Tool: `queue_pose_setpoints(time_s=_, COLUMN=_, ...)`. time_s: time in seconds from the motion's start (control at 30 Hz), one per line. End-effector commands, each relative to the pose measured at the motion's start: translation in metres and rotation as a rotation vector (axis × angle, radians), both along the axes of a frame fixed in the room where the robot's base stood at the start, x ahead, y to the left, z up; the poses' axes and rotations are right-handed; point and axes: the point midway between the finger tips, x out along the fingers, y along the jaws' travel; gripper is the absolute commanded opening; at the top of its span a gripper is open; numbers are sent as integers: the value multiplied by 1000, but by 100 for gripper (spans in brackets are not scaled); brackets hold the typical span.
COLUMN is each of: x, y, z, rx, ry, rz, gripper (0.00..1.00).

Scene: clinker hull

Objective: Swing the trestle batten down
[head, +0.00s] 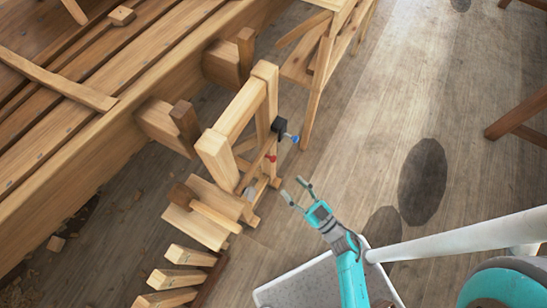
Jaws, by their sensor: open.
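A wooden trestle (215,160) stands beside the planked hull, left of my gripper. A thin batten (258,166) slants along its near right side, from near a black block (279,126) down towards a grey piece (250,192). A blue knob (294,138) sticks out at the black block, and a red knob (271,158) shows lower down. How the batten is fixed is too small to tell. My gripper (296,190) is open and empty, right of the trestle's lower part and apart from it. Its two fingers point up and left towards the trestle.
The clinker hull (60,190) fills the left. A wooden block with a handle (205,212) and several short wood pieces (175,279) lie below the trestle. Another wooden stand (320,70) is behind it.

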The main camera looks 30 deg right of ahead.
Motion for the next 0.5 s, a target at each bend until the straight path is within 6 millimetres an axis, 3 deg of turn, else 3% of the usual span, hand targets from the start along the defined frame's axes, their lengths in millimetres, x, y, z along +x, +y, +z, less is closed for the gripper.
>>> queue_pose_setpoints(time_s=0.03, x=15, y=-9, z=-11, rx=0, ry=8, rz=33, gripper=54)
queue_pose_setpoints(time_s=0.2, x=48, y=-31, z=-50, rx=22, ry=88, rz=174, gripper=54)
queue_pose_setpoints(time_s=0.5, x=69, y=-64, z=-88, rx=69, ry=233, rz=322, gripper=54)
